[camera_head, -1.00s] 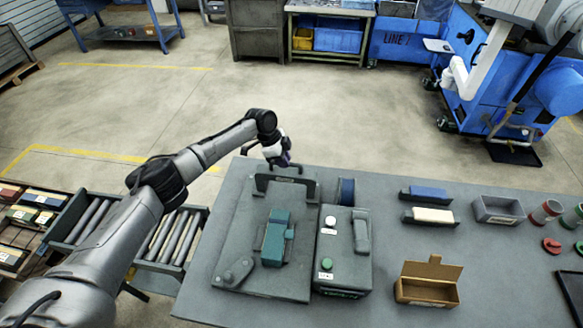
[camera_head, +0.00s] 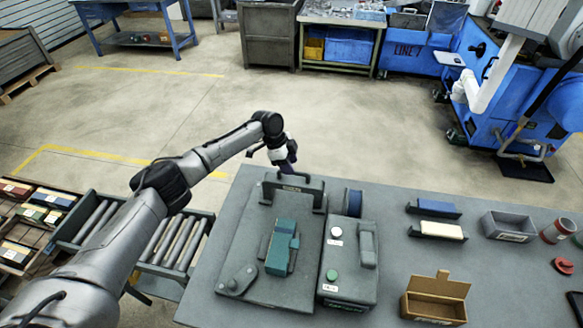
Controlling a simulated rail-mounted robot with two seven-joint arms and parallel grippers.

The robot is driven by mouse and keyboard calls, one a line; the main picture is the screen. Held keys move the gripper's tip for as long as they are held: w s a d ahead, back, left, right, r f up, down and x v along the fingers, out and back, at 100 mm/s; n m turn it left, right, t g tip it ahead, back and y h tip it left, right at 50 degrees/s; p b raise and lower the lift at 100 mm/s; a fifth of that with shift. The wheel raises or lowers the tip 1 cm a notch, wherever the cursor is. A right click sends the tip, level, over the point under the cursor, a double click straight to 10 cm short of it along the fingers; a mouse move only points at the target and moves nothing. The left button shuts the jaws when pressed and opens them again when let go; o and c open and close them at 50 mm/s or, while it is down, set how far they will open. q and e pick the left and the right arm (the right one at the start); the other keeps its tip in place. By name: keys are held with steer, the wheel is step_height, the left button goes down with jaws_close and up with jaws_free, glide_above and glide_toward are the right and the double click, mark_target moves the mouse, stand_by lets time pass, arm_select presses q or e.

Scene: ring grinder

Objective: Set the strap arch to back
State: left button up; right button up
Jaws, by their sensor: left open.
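The strap arch (camera_head: 290,184) is a dark grey arched bracket with a label on its top bar. It stands at the far end of the grey ring grinder plate (camera_head: 232,255), behind the teal block (camera_head: 281,246). My left gripper (camera_head: 287,170) is at the far edge of the table, just behind and above the arch's top bar. It is open. Its fingers are small and dark here, and I cannot tell whether they touch the arch. My right gripper does not show.
A cardboard box (camera_head: 434,301), a grey bin (camera_head: 509,226) and blue and cream blocks lie farther right. A roller conveyor (camera_head: 172,244) is left of the table.

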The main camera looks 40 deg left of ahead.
arm_select(q)
steer(key=v, duration=1.1)
steer(key=shift+r, duration=0.3)
steer(key=shift+a, duration=0.15)
